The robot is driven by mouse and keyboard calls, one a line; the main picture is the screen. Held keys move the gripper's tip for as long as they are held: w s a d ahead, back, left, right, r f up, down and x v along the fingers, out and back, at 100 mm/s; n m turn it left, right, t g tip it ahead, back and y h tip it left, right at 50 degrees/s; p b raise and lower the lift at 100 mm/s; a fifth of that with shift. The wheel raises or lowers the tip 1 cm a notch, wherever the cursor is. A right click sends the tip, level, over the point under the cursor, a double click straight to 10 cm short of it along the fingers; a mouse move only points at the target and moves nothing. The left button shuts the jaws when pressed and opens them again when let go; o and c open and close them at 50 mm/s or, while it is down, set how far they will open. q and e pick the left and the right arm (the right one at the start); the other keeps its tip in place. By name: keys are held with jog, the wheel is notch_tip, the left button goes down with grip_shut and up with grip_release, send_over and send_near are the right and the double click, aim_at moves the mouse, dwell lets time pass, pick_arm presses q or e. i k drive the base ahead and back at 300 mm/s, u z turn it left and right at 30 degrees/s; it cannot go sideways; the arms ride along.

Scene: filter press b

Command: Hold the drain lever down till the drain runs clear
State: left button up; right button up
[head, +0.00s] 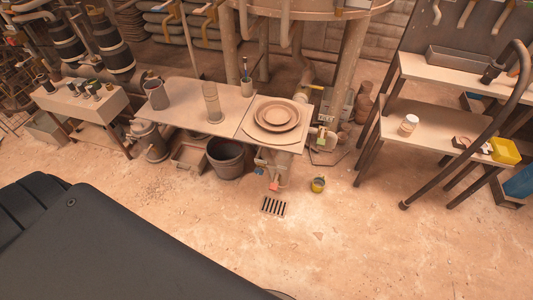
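A dark slotted floor drain (273,206) lies in the floor in front of the table. Just above it in the picture, a short pipe end with a red part (275,185) and a small blue part (259,172) shows below the table's front edge. A small fitting with green and red parts (321,136) sits right of the table, and a yellow handle (316,87) shows behind it. I cannot tell which of these is the drain lever. No flow of liquid can be made out at this size. Neither of my grippers is in view.
The table (188,91) carries plates (277,116), a grey jug (156,94) and a cylinder (212,103). A dark bucket (226,158) stands under it; a small yellow-rimmed pot (318,184) stands near the drain. Shelves (435,122) stand right.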

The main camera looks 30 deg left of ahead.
aim_at(273, 185)
jog(key=u, duration=0.7)
jog(key=k, duration=1.35)
jog(key=z, duration=0.6)
jog(key=i, duration=1)
jog(key=z, duration=0.4)
